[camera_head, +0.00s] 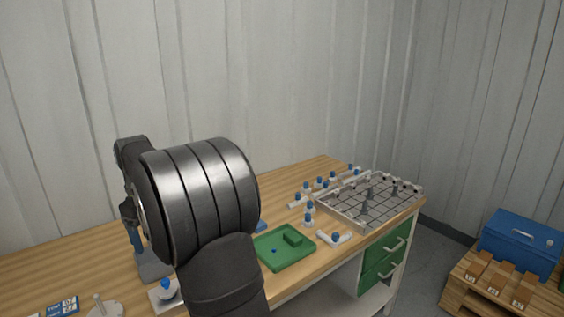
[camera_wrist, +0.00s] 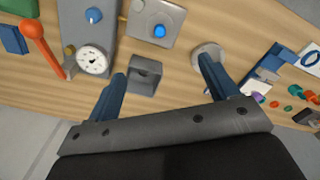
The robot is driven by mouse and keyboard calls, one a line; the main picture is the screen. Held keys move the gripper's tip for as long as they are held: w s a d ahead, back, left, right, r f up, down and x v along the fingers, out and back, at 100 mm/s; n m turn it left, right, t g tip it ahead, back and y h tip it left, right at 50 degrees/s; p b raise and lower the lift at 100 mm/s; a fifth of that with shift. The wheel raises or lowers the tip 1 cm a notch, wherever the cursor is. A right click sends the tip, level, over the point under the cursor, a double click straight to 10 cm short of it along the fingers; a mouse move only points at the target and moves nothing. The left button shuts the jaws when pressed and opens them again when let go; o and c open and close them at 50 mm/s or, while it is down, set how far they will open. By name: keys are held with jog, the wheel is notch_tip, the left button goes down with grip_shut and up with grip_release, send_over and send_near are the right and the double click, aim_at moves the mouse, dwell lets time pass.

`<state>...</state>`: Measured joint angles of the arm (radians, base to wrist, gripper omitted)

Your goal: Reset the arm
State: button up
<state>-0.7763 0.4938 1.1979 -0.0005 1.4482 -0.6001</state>
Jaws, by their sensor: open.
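My gripper (camera_wrist: 162,70) shows in the wrist view with its two blue fingers spread apart and nothing between them. It is above the wooden bench, with a small dark grey block (camera_wrist: 145,76) below the gap between the fingers. A round pale disc (camera_wrist: 207,54) lies near the right fingertip. In the head view my arm's large dark joint fills the middle left and hides part of the bench.
A grey gauge unit (camera_wrist: 93,62) with an orange-red lever (camera_wrist: 40,42) stands on the bench (camera_head: 40,271). A green tray (camera_head: 270,260), several blue-capped vessels (camera_head: 309,214) and a grid rack (camera_head: 338,224) are to the right. A blue toolbox (camera_head: 520,246) stands beyond the bench.

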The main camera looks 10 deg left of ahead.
notch_tip(320, 180, down, 17)
jog(key=shift+f, duration=0.1)
jog(key=shift+r, duration=0.45)
notch_tip(320, 180, up, 16)
notch_tip(320, 180, down, 17)
jog(key=shift+r, duration=0.15)
jog(key=r, duration=0.5)
jog(key=shift+s+r, duration=0.15)
jog(key=shift+s, duration=0.05)
jog(key=s+d+r, duration=0.1)
jog(key=s+r, duration=0.3)
jog(key=s, duration=0.8)
notch_tip(320, 180, down, 4)
jog(key=shift+w+d+r+n, duration=0.1)
jog(key=shift+w+n, duration=0.05)
jog(key=shift+n, duration=0.15)
